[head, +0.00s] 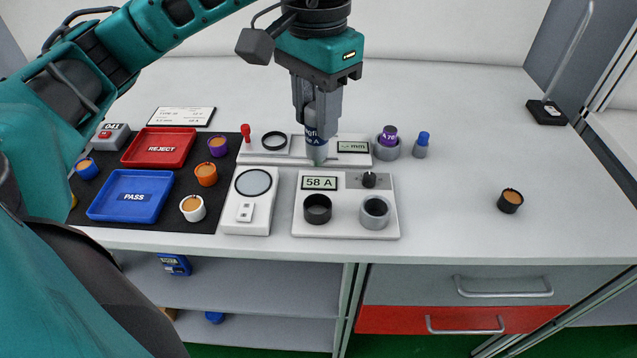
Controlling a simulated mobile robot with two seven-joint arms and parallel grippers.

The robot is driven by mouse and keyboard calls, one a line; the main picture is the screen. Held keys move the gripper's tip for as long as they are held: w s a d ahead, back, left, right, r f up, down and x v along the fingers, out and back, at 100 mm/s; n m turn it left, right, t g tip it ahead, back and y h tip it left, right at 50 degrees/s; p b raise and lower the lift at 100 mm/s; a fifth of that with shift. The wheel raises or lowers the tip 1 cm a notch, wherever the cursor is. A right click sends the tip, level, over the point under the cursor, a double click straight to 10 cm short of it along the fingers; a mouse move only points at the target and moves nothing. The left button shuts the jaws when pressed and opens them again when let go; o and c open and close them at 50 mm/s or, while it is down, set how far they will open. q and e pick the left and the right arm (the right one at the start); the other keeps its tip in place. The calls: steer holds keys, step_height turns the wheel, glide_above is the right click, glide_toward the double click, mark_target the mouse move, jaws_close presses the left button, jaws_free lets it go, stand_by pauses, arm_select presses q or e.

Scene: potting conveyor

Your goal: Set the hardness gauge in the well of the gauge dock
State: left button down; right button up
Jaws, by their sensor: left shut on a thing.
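My left gripper (318,112) comes down from above, shut on an upright hardness gauge (317,151), a grey cylinder with a dark blue lettered band. Its lower end shows below the fingers, in front of the rear white panel and behind the gauge dock; its exact height above the table is hard to tell. The gauge dock (345,228) is a white panel with a display reading 58 A, a black knob, a black round cup (317,220) at left and a grey ringed well (375,224) at right. The well looks empty. My right gripper is not in view.
Left of the dock are a white device with a round plate (246,222), a red REJECT tray (128,158), a blue PASS tray (98,212) and several small pots. A grey cup with a purple plug (387,153) stands behind right. A black pot (510,207) sits right; table between is clear.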

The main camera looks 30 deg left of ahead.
arm_select(q)
step_height(320, 180, down, 12)
steer(key=shift+w+f, duration=0.1)
stand_by(0.4)
steer(key=shift+f+b, duration=0.2)
steer(key=shift+b, duration=0.25)
steer(key=c, duration=0.8)
jaws_free()
steer(key=shift+r, duration=0.1)
step_height(320, 180, up, 12)
steer(key=shift+r+p, duration=0.2)
steer(key=shift+p, duration=0.35)
